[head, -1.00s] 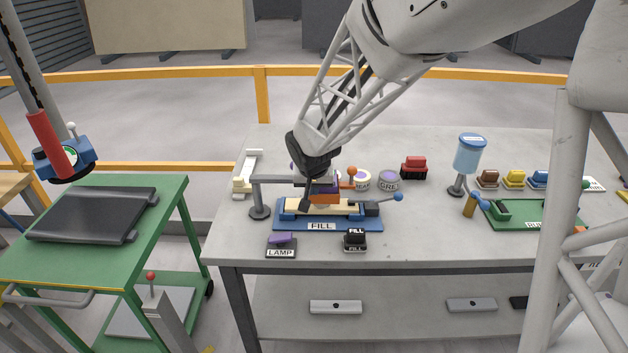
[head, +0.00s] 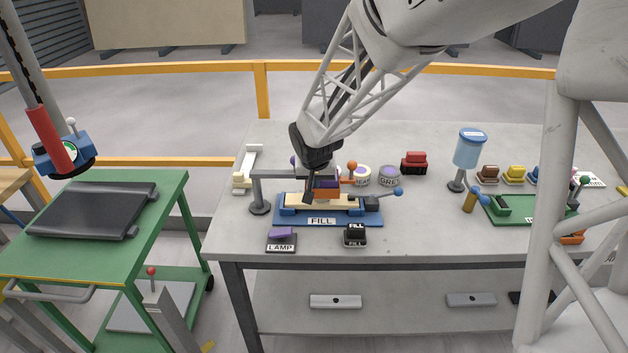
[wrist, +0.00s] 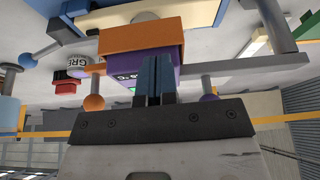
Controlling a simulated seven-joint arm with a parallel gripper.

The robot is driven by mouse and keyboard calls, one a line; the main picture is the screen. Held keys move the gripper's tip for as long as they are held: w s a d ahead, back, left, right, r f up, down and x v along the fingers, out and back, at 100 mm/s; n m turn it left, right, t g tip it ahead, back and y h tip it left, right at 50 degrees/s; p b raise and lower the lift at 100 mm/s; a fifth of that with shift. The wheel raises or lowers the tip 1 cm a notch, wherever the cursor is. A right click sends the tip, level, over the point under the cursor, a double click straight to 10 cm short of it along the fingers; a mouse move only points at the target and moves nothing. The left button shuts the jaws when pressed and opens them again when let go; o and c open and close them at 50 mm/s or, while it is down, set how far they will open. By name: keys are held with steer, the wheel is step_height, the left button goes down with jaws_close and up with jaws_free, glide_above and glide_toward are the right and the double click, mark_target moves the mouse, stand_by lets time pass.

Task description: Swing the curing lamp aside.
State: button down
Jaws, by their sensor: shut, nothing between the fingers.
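The curing lamp has an orange and purple head (head: 327,194) on a grey swing arm (head: 285,174) from a post (head: 260,196) at the left. The head hangs over the pale block (head: 346,203) in the blue FILL fixture (head: 290,217). In the wrist view the lamp head (wrist: 140,40) shows an orange plate and purple body, with an orange ball knob (wrist: 94,102) and a purple one (wrist: 209,97) beside it. My gripper (head: 308,190) is shut and empty against or just short of the lamp head; its fingertips (wrist: 154,62) overlap the purple side. I cannot tell whether they touch.
A purple LAMP switch (head: 282,236) and a black FILL switch (head: 355,236) stand in front. Two round tubs, including a GREY one (head: 389,177), and a red-black block (head: 414,163) stand behind. A blue dispenser (head: 469,150) and green fixture (head: 530,211) are right.

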steer(key=shift+w+d, duration=0.15)
steer(key=shift+w, duration=0.2)
steer(key=shift+w+d+n+y, duration=0.15)
steer(key=shift+w+n, duration=0.25)
steer(key=shift+w, duration=0.1)
steer(key=shift+w+d+n+y, duration=0.1)
steer(key=shift+w+n+y, duration=0.05)
steer(key=shift+w+n, duration=0.3)
steer(key=shift+w+d+n+y, duration=0.1)
steer(key=shift+w+n+y, duration=0.2)
steer(key=shift+w+n, duration=0.6)
steer(key=shift+n+g+y, duration=0.3)
steer(key=shift+n+y, duration=0.1)
steer(key=shift+n, duration=0.55)
steer(key=shift+w, duration=2.15)
steer(key=w+a+n+g+y, duration=0.1)
steer(key=w+a+n, duration=0.4)
steer(key=w, duration=0.5)
steer(key=shift+a+n+g+y, duration=0.3)
steer(key=shift+a+n, duration=0.05)
steer(key=shift+n, duration=0.15)
steer(key=shift+s, duration=0.1)
